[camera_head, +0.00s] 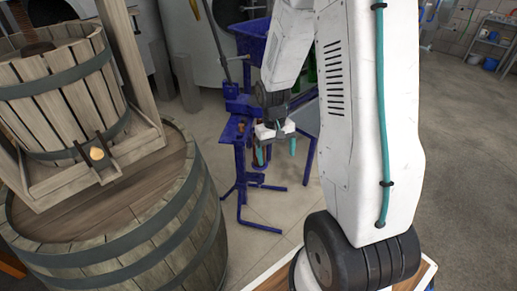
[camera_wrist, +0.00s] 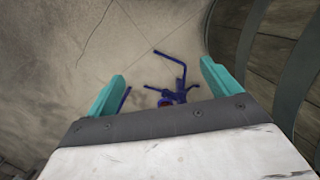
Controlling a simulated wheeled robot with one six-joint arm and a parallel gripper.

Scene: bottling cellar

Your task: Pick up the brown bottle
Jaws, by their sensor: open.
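My gripper (camera_head: 277,152) is open, with two teal fingers pointing down in front of a blue metal stand (camera_head: 241,190). The fingers also show in the wrist view (camera_wrist: 162,76), spread apart with nothing between their tips. Below them in that view is the blue stand (camera_wrist: 172,66), with a small reddish-brown round spot (camera_wrist: 165,103) on it, partly cut off by my gripper's edge. I cannot tell whether this spot is the brown bottle. In the head view small brownish patches show by the stand near my gripper.
A large wooden barrel (camera_head: 190,240) stands at the left, carrying a slatted wooden press (camera_head: 60,100). The barrel's side also shows at the right of the wrist view (camera_wrist: 240,30). Green bottles (camera_head: 311,70) are partly hidden behind my arm. The floor at right is open.

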